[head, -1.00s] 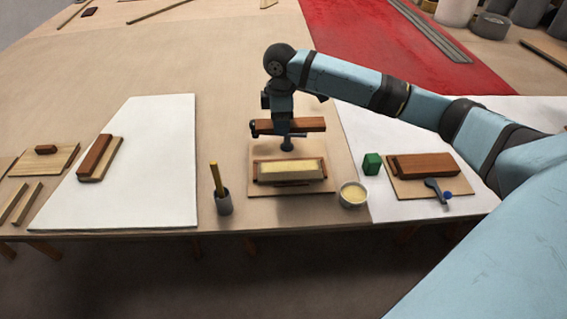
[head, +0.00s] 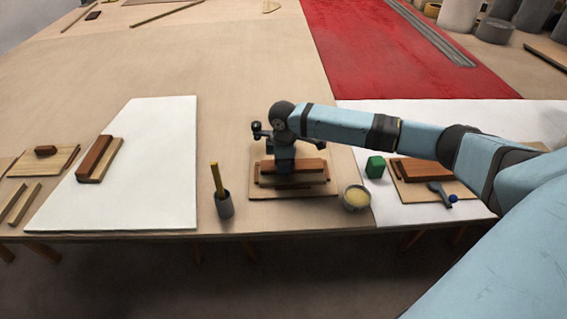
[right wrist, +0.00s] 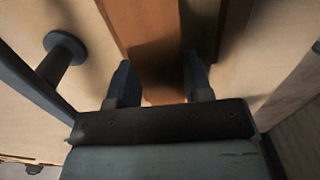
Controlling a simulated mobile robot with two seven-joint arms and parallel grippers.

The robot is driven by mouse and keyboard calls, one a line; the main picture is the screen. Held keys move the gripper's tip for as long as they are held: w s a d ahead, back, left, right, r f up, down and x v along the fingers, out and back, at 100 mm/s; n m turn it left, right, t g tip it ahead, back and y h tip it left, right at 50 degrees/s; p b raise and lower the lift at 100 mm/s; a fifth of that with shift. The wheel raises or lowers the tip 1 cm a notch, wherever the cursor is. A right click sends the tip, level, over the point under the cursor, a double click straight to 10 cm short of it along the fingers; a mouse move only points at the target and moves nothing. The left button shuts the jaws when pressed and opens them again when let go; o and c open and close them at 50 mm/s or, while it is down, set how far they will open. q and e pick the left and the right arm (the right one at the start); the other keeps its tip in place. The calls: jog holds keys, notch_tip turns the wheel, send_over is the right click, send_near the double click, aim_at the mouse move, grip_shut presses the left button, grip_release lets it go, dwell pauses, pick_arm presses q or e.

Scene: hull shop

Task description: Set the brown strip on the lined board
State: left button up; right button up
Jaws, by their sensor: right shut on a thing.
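In the right wrist view the brown strip (right wrist: 153,45) runs between the two fingers of my right gripper (right wrist: 158,82). My left gripper is in neither view.
The lined board sits on a thin wooden base (head: 262,190). A cup with a yellow stick (head: 224,205) stands to its left and a tub of pale paste (head: 355,197) close to its right. The white sheet (head: 160,190) is mostly bare.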

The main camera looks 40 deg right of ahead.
jog(key=o, duration=1)
jog(key=shift+c, duration=0.2)
pick_arm(q)
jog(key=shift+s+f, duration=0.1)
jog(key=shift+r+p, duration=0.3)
jog(key=shift+p, duration=0.55)
pick_arm(e)
notch_tip(320, 180, up, 12)
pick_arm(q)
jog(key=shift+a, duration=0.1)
